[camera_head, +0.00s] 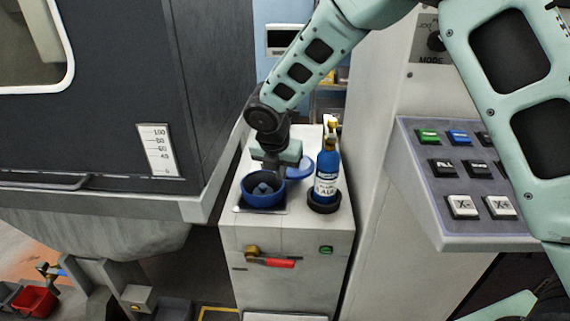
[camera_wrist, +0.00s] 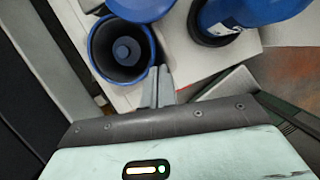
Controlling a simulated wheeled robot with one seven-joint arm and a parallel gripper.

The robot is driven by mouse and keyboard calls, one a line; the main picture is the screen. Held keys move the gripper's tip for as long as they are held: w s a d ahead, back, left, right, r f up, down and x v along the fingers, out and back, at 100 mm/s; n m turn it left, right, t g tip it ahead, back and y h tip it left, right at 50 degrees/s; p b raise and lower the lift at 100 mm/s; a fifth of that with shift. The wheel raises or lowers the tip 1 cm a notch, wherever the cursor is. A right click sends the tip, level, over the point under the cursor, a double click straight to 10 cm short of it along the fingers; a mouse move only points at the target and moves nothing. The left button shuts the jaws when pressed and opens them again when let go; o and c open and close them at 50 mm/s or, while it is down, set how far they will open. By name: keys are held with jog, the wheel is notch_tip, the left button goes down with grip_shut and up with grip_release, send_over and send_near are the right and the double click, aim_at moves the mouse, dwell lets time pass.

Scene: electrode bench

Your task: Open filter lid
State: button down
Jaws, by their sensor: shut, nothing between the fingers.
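The blue filter cup (camera_head: 263,193) sits in the top of a white cabinet, and its open mouth shows a central post inside. The cup also shows in the wrist view (camera_wrist: 149,58). The blue lid (camera_head: 298,171) stands off the mouth, between the cup and the bottle; in the wrist view a rounded blue part (camera_wrist: 140,9), apparently the lid, is at the cup's upper edge. My gripper (camera_head: 284,172) is low over the cabinet by the cup's rim. In the wrist view its fingers (camera_wrist: 160,84) are together, empty, just beside the rim. Whether they touch it, I cannot tell.
A blue bottle (camera_head: 327,175) stands upright in a dark holder right of the cup, close to my gripper. A red-handled valve (camera_head: 272,262) is on the cabinet front (camera_head: 300,285). A dark machine (camera_head: 150,100) is at left, a button panel (camera_head: 462,180) at right.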

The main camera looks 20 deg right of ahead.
jog(key=w+d+f, duration=0.1)
jog(key=w+f, duration=0.2)
jog(key=w+d+f, duration=0.1)
jog(key=f, duration=0.1)
jog(key=shift+w+d+f+p, duration=0.15)
jog(key=shift+d+f+p, duration=0.1)
jog(key=shift+d+p, duration=0.15)
jog(key=shift+w+d, duration=0.2)
jog(key=shift+w, duration=0.15)
